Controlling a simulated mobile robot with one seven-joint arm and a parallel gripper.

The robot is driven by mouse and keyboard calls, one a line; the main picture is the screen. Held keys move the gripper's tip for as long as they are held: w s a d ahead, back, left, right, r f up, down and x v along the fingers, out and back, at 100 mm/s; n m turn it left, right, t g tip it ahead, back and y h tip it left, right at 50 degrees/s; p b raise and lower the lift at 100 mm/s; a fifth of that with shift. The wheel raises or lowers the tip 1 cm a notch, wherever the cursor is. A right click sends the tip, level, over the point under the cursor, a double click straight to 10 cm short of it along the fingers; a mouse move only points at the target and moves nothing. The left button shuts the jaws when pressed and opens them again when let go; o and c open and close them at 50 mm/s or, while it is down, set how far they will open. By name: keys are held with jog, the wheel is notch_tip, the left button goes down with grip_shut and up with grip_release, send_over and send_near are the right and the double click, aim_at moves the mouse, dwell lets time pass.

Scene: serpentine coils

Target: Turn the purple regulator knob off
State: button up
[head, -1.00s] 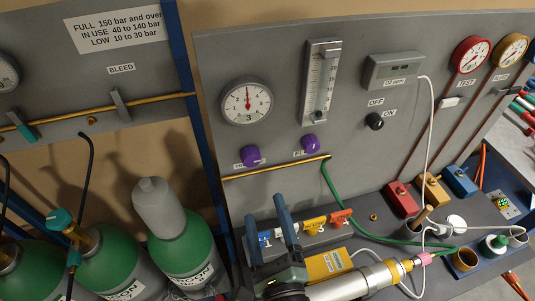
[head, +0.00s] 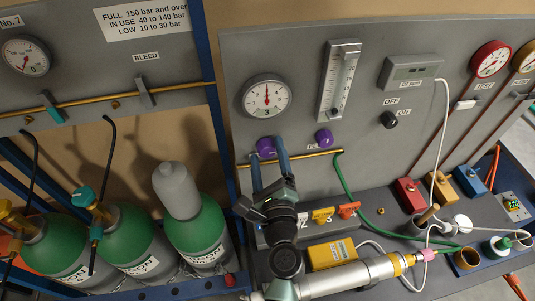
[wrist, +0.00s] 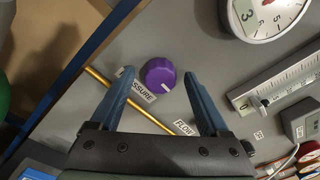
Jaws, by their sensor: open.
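The purple regulator knob (head: 266,147) sits on the grey panel below the white dial gauge (head: 266,95). In the wrist view the purple knob (wrist: 159,76) has a short white mark and lies beside a label reading "PRESSURE". My gripper (head: 268,154) is open, its two blue fingers pointing at the knob. In the wrist view my gripper (wrist: 159,86) has one finger on each side of the knob, with a gap showing on both sides. I cannot tell how far the fingertips are from the panel. The gauge needle points roughly straight up.
A second purple knob (head: 323,138) sits to the right, below the flow tube (head: 338,80). A brass pipe (head: 310,154) runs just below both knobs. A green hose (head: 345,180) hangs from its end. Green cylinders (head: 197,228) stand at left.

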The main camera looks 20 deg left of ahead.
jog(key=shift+c, duration=0.2)
grip_shut()
dwell(0.3)
jog(key=n+b, duration=0.4)
jog(key=b, duration=0.1)
jog(key=shift+f+n, duration=0.3)
jog(key=shift+f, duration=0.05)
jog(key=n+b, duration=0.4)
jog(key=shift+n+y+b, duration=0.3)
jog(key=shift+n+b, duration=0.05)
jog(key=shift+n, duration=0.05)
jog(key=n+b, duration=0.4)
jog(key=b, duration=0.1)
jog(key=shift+d+f+n, duration=0.1)
jog(key=shift+n, duration=0.3)
jog(key=n+b, duration=0.4)
jog(key=shift+y, duration=0.3)
jog(key=shift+r+n, duration=0.2)
jog(key=shift+n, duration=0.1)
